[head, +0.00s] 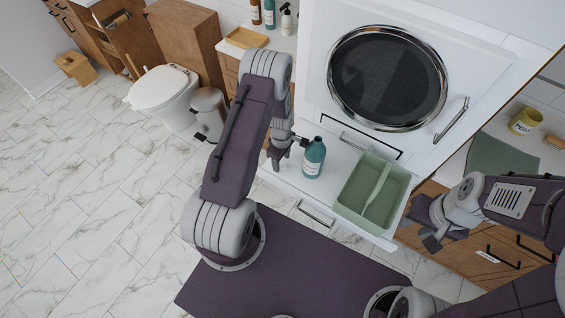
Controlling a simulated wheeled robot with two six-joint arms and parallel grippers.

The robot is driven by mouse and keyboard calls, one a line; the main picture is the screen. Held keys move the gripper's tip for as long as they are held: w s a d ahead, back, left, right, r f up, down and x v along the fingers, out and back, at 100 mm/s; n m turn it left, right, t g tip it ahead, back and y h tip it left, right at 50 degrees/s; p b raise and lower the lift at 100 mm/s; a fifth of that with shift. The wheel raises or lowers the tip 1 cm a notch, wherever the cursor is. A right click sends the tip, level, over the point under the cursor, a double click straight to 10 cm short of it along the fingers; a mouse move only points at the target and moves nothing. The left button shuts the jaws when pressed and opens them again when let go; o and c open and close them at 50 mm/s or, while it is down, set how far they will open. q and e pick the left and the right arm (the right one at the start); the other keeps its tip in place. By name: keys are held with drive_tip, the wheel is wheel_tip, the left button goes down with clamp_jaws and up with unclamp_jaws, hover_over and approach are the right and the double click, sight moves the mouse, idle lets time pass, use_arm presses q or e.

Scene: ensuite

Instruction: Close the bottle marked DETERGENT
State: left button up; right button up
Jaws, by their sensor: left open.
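A teal bottle (314,160) stands upright on the white ledge below the round-doored machine, left of a green tray. Its neck points up and its top looks dark; I cannot tell whether a cap is on it. Its label is too small to read. My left gripper (289,153) is open and empty, just left of the bottle, with one finger close to the bottle's neck. I cannot tell whether it touches. My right gripper (440,240) is at the right, beyond the ledge and away from the bottle; its fingers are too unclear to judge.
The green divided tray (346,201) sits right of the bottle. The machine (388,75) rises behind. Several small bottles (270,14) stand on a counter at the back. A yellow mug (525,121) is at the right. A toilet (163,88) and bin (208,108) stand left.

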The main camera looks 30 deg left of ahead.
sight(282, 163)
use_arm(q)
drive_tip(key=shift+f, duration=0.55)
clamp_jaws()
drive_tip(key=shift+r, duration=0.1)
wheel_tip(282, 163, up, 10)
drive_tip(key=b, duration=0.2)
idle(0.4)
